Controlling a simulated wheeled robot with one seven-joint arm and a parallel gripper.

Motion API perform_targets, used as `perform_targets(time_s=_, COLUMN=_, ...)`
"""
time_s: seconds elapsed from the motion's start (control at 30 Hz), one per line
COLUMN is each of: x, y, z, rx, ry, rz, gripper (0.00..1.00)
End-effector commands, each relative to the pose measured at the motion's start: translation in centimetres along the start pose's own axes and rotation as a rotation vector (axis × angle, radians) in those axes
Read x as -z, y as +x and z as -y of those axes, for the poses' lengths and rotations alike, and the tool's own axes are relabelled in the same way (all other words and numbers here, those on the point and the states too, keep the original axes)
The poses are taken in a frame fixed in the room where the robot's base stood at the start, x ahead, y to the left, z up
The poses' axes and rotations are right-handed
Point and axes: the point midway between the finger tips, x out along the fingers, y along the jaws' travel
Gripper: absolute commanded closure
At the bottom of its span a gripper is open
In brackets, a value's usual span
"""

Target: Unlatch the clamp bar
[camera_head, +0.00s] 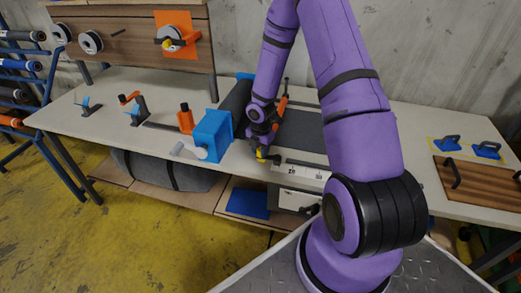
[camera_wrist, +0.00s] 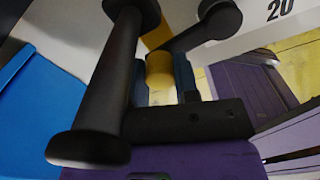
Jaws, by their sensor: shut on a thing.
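My gripper (camera_head: 260,148) is low at the front edge of the workbench, shut on a small yellow knob (camera_head: 262,154). In the wrist view the yellow knob (camera_wrist: 160,68) sits between the dark fingers of my gripper (camera_wrist: 164,84). A black lever arm (camera_wrist: 205,28) with a rounded end lies right beside the knob. A black bar with flanged ends (camera_wrist: 112,82) crosses close to the wrist camera. A white strip with printed marks (camera_head: 300,171) runs along the bench's front edge. My arm and gripper hide part of the clamp, and I cannot tell the clamp bar's full outline.
A blue box with a grey crank (camera_head: 212,134) stands close to the left of my gripper. Dark sheet material (camera_head: 300,130) lies on the bench (camera_head: 405,135) behind it. A wooden board with black handles (camera_head: 472,180) lies at right. A blue sheet (camera_head: 248,203) lies on the lower shelf.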

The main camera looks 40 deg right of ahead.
Motion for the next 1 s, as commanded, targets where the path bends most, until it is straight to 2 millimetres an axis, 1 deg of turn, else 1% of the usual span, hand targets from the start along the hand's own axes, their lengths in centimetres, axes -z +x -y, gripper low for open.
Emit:
perform_targets(time_s=0.4, x=1.5, y=0.0, z=1.1, rx=0.0, ry=-0.318, rz=0.0, gripper=1.0)
perform_targets(time_s=0.6, x=2.0, y=0.0, z=1.6, rx=-0.001, ry=-0.434, rz=0.0, gripper=1.0)
perform_targets(time_s=0.8, x=2.3, y=0.0, z=1.9, rx=-0.001, ry=-0.502, rz=0.0, gripper=1.0)
perform_targets(time_s=1.0, x=2.4, y=0.0, z=2.0, rx=-0.001, ry=-0.527, rz=0.0, gripper=1.0)
